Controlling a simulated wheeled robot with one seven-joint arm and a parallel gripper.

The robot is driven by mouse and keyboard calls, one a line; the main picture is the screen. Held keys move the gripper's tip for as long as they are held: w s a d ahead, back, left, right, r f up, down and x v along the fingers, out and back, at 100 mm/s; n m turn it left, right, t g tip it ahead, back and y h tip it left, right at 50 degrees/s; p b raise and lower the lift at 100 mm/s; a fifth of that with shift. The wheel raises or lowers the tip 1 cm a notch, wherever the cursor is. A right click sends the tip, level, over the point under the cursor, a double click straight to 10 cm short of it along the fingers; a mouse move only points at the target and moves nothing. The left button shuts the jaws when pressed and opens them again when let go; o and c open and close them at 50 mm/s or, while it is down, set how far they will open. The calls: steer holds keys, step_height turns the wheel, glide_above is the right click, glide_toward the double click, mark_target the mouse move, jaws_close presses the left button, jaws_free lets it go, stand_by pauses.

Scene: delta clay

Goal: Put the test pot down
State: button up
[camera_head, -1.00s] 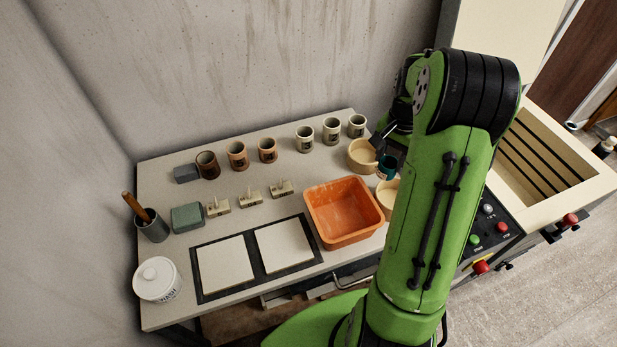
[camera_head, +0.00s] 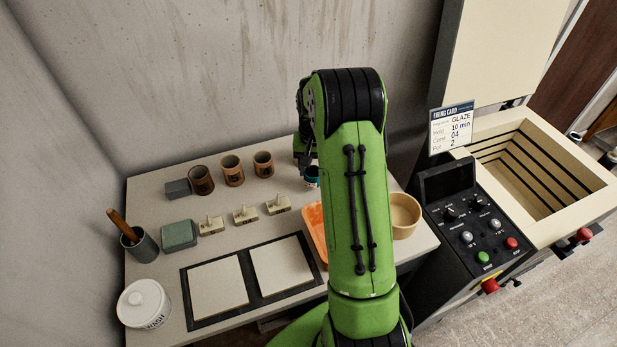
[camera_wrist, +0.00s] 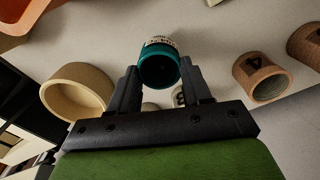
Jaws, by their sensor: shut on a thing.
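The test pot is a small teal pot with a pale label band (camera_wrist: 158,62). My gripper (camera_wrist: 159,76) is shut on it, one finger on each side. In the head view the teal pot (camera_head: 312,176) shows at the left edge of my arm, behind the orange tub. The pot seems held above the worktable (camera_head: 165,215), but I cannot tell how high. Brown pots (camera_head: 232,171) stand in a row to its left; one marked 4 (camera_wrist: 262,79) shows in the wrist view. Pale pots (camera_wrist: 180,96) are partly hidden behind my gripper.
The orange tub (camera_head: 313,228) is mostly hidden by my arm. A tan bowl (camera_head: 404,216) stands right of my arm. Small test pieces (camera_head: 245,214) and white tiles (camera_head: 219,285) lie left. An open kiln (camera_head: 535,165) is at the right.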

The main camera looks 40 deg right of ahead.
mark_target(313, 174)
steer(key=shift+f, duration=1.3)
steer(key=shift+f+b, duration=0.2)
steer(key=shift+b, duration=0.1)
steer(key=o, duration=1)
steer(key=shift+o, duration=0.2)
